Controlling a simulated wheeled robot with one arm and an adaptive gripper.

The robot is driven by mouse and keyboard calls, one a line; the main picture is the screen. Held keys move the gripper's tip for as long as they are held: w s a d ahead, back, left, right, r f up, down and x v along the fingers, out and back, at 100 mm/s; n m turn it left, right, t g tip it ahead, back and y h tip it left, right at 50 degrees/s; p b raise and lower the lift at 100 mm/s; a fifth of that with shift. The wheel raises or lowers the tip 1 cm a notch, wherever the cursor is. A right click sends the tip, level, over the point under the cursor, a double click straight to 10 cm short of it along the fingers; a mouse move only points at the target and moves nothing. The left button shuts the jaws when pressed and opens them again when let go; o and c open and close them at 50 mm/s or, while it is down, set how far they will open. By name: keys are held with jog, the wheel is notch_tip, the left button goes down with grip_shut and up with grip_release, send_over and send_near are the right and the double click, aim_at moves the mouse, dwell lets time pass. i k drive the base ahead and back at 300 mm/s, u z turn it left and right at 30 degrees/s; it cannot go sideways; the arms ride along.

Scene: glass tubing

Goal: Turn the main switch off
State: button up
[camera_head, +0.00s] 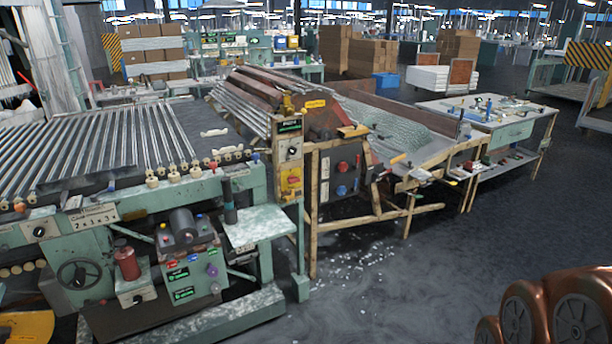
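A narrow control post (289,210) stands at the right end of the green machine. It carries a dark label panel with green lettering, a grey plate with a round dark knob (293,151), and below that a yellow plate with a red knob (292,181). Which of these is the main switch I cannot read from here. The knobs' turned positions are too small to tell. A round knob on a pale plate (40,231) also sits on the green machine's front at the left. My gripper is not in view.
The green machine (240,190) has a handwheel (78,274), a small side shelf (254,228) and a button box (190,262). A wood-framed machine (330,215) stands just right of the post. A workbench (510,120) is farther right. Dark floor (400,290) in front is open, with scattered pale bits.

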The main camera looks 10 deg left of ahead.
aim_at(292, 180)
jog(key=u, duration=0.55)
jog(key=i, duration=1.05)
jog(key=u, duration=0.85)
